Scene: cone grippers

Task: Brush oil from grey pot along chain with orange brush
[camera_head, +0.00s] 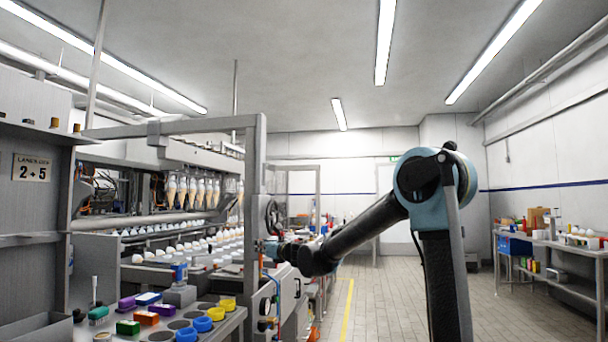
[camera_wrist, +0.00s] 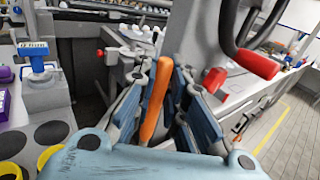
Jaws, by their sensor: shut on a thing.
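My gripper (camera_wrist: 158,88) is shut on the orange brush (camera_wrist: 154,104), whose long orange handle stands between the blue-padded fingers in the wrist view. The brush's bristles cannot be made out. In the head view my gripper (camera_head: 273,249) is small and far out at the machine's near end post, beside the handwheel; the brush is not clear there. I cannot pick out the grey pot or the chain in either view.
A black handwheel with a red grip (camera_wrist: 257,64) is close right of my gripper. A blue-topped stamp (camera_wrist: 37,60) stands on a grey block at left. The side table holds coloured blocks (camera_head: 128,327) and yellow and blue rings (camera_head: 202,324). Open tiled floor (camera_head: 390,300) lies right.

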